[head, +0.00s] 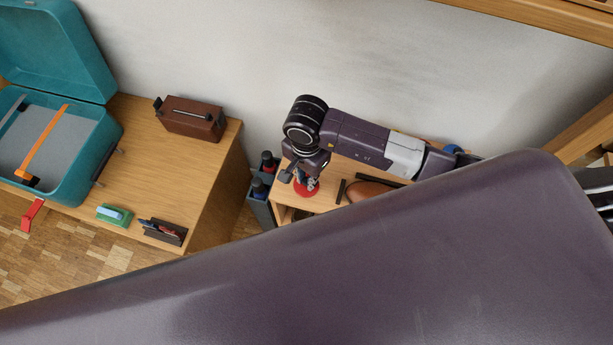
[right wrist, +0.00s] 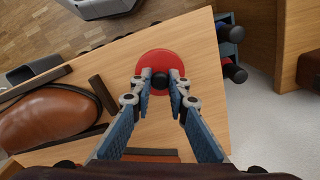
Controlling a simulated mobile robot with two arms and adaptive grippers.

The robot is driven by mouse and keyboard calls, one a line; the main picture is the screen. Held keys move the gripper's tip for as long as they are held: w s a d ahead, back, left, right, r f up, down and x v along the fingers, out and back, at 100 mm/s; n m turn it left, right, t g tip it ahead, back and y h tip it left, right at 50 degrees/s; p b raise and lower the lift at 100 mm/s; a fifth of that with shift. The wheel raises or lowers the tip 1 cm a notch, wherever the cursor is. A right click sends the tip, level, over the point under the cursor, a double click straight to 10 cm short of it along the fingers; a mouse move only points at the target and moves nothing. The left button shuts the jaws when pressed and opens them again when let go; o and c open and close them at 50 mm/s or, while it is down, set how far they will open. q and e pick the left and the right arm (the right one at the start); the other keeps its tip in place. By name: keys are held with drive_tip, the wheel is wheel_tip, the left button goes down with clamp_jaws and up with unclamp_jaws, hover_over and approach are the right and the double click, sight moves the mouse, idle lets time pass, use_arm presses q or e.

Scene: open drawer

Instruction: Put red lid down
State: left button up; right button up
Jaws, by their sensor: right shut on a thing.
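The red lid (right wrist: 160,68) is a round red disc with a dark knob in its middle. In the right wrist view my right gripper (right wrist: 160,80) has its two fingertips closed on the knob. In the head view the lid (head: 306,188) shows below my right gripper (head: 306,176), over the wooden surface (head: 318,203) near its left edge. I cannot tell whether the lid touches the wood or hangs slightly above it. My left gripper is not in view.
A brown shoe (right wrist: 48,120) lies beside dark strips on the same wooden surface. A grey holder with dark bottles (head: 260,200) stands just left of it. A brown box (head: 190,118) and an open teal suitcase (head: 60,150) are on the left cabinet.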

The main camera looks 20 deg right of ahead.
drive_tip(key=shift+f, duration=0.15)
drive_tip(key=o, duration=0.8)
drive_tip(key=shift+o, duration=0.2)
drive_tip(key=shift+r, duration=0.35)
wheel_tip(320, 180, up, 12)
drive_tip(key=shift+f+b, duration=0.15)
drive_tip(key=shift+b, duration=0.3)
drive_tip(key=shift+s, duration=0.1)
